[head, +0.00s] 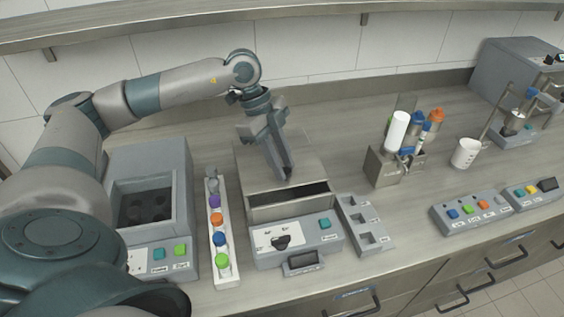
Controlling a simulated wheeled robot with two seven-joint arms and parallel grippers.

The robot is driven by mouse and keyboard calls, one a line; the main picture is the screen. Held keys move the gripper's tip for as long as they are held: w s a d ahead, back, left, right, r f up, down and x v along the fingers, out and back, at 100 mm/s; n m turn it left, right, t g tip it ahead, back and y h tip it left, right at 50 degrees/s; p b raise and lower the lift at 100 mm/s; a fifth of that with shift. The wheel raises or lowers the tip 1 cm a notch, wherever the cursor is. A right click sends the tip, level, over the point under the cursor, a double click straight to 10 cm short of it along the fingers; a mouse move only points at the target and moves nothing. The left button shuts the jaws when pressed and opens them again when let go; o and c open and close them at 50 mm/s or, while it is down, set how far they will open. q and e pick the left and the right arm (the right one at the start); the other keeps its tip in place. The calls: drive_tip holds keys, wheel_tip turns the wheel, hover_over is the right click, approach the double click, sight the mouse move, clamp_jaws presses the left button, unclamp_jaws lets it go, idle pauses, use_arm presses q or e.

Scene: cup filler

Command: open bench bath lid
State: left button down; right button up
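The bench bath seems to be the grey box (262,257) in the middle of the bench, with a dial, a teal button and a small display on its front. Its flat grey lid (312,170) covers the rear of the top. A long dark opening (288,197) shows along the front of the top. My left gripper (285,176) points down over the lid, close behind the opening. Its fingers overlap from this angle, so their gap and any contact with the lid cannot be told. My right gripper is out of view.
A white rack (226,272) with colored caps and a grey block device (180,214) stand to the left. A grey slotted tray (365,238) adjoins the bath on the right. Farther right are a bottle holder (382,172), a white cup (466,153) and a button panel (474,213).

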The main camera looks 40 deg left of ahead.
use_arm(q)
drive_tip(key=w+a, duration=0.2)
drive_tip(key=a, duration=0.1)
drive_tip(key=w+a, duration=0.3)
drive_tip(key=shift+w, duration=0.15)
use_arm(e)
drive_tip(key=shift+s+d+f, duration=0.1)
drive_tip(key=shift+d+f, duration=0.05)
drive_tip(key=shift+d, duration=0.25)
use_arm(q)
drive_tip(key=c, duration=1.5)
unclamp_jaws()
drive_tip(key=shift+o, duration=0.2)
drive_tip(key=shift+r, duration=0.15)
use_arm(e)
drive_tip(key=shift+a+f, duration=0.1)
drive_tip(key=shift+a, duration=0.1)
